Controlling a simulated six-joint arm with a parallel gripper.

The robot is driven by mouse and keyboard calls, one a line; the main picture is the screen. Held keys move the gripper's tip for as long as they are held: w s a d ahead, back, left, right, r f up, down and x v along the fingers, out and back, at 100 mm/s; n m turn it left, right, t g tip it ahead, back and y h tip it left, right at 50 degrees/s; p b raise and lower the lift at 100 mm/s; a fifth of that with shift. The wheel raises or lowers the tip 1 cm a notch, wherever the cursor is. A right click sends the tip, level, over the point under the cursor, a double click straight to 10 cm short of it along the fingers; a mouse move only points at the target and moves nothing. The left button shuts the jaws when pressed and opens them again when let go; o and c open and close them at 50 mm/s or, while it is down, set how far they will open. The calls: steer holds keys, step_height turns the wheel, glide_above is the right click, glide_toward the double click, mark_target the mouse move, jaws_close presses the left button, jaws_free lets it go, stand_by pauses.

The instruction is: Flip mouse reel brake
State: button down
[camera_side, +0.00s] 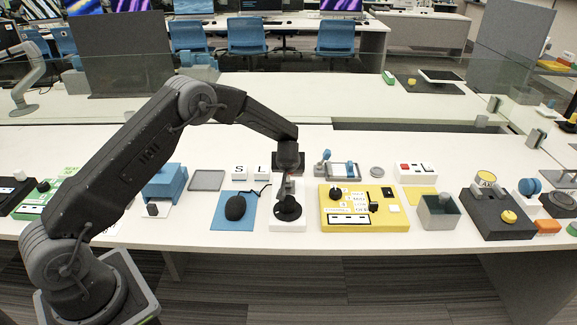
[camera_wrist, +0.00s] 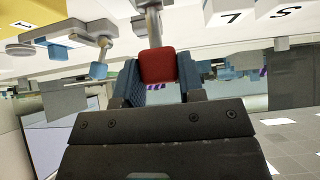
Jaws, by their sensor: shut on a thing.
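The black mouse (camera_side: 236,207) sits on a blue mat (camera_side: 221,222), with a thin cord toward the reel at its right. The mouse reel (camera_side: 289,209) is a round black piece on a white base (camera_side: 289,225). Its brake lever (camera_wrist: 154,27) is a grey stem with a red tip (camera_wrist: 158,66), seen close in the wrist view. My gripper (camera_side: 288,174) is above the reel. In the wrist view my gripper (camera_wrist: 160,88) has its blue pads shut on the red tip. In the side view my gripper mostly hides the lever.
A yellow panel (camera_side: 385,219) with knobs stands close at the right of the reel. White S and L blocks (camera_side: 239,173) stand behind the mouse. A blue switch (camera_side: 326,156) stands behind the yellow panel. A grey bin (camera_side: 438,213) is farther right.

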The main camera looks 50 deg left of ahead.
steer(key=shift+s, duration=0.1)
stand_by(0.3)
steer(key=c, duration=0.7)
jaws_free()
steer(key=shift+d+r, duration=0.1)
steer(key=v, duration=1.3)
steer(key=shift+s+d, duration=0.25)
steer(key=shift+s, duration=0.05)
